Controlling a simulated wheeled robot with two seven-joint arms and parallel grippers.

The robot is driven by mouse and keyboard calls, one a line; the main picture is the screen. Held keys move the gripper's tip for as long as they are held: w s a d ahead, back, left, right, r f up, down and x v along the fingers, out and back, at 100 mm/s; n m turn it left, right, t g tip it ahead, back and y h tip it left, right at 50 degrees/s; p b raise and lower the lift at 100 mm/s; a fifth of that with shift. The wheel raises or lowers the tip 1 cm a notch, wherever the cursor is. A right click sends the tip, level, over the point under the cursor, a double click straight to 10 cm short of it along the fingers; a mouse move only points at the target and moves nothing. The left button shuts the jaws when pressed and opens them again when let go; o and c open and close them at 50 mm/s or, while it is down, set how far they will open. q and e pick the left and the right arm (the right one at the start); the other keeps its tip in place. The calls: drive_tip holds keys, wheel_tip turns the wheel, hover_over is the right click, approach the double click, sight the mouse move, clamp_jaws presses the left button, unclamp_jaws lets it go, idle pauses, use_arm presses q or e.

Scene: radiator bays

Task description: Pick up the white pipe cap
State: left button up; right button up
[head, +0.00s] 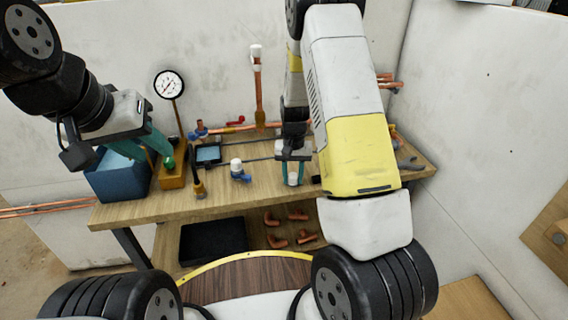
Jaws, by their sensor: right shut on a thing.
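My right gripper (293,172) reaches down over the workbench, its teal fingers closed around a small white pipe cap (293,180). The cap is low between the fingertips and partly hidden by them. I cannot tell whether it touches the bench top. My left gripper (130,153) hangs above the blue bin at the bench's left end. Its teal fingers look apart, with nothing seen between them.
The wooden workbench (225,200) carries a blue bin (122,184), a pressure gauge (169,84) on a wooden block, a white-topped blue fitting (238,172) and an upright copper pipe (258,90). Copper elbows (277,241) and a black tray (212,240) lie below.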

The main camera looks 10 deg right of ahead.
sight(292, 175)
drive_tip(key=shift+r, duration=0.5)
drive_tip(key=r, duration=0.2)
drive_tip(key=shift+s+a+r, duration=0.2)
drive_tip(key=shift+s+r, duration=0.1)
drive_tip(key=shift+r, duration=0.05)
drive_tip(key=s+a+r, duration=0.1)
drive_tip(key=s+a, duration=0.2)
drive_tip(key=s, duration=0.4)
drive_tip(key=s+a+r, duration=0.1)
drive_tip(key=s+a, duration=0.2)
drive_tip(key=s, duration=0.4)
drive_tip(key=shift+a+r, duration=0.2)
drive_tip(key=shift+r, duration=1.95)
drive_tip(key=shift+w, duration=0.2)
